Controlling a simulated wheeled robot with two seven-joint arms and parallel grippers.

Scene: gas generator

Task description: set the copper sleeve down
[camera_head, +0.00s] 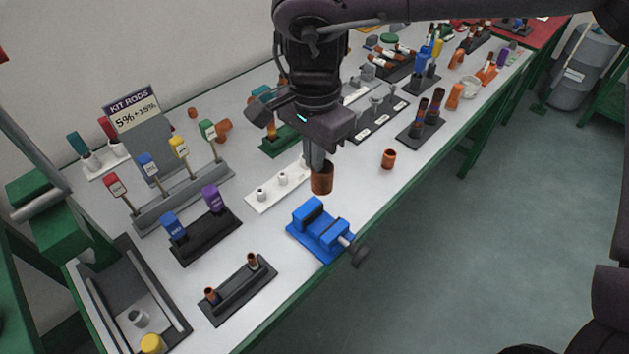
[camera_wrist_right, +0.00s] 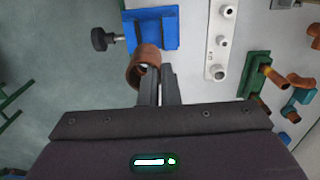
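The copper sleeve (camera_head: 321,180) is a short brown tube, held upright below my right gripper (camera_head: 317,158) above the white table, just behind the blue vise. In the right wrist view, the sleeve (camera_wrist_right: 137,72) sits at the tips of my right gripper (camera_wrist_right: 158,75). The fingers are close together on it, and one finger seems to overlap its rim. The exact grip on the wall is partly hidden. A second, smaller copper piece (camera_head: 388,159) stands alone on the table to the right. My left gripper is not in view.
The blue vise (camera_head: 319,228) stands near the table's front edge. A white strip with pegs (camera_head: 275,188) lies left of the sleeve. A black stand with two copper-topped posts (camera_head: 240,290) is at front left. Bare tabletop (camera_head: 355,185) lies right of the sleeve.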

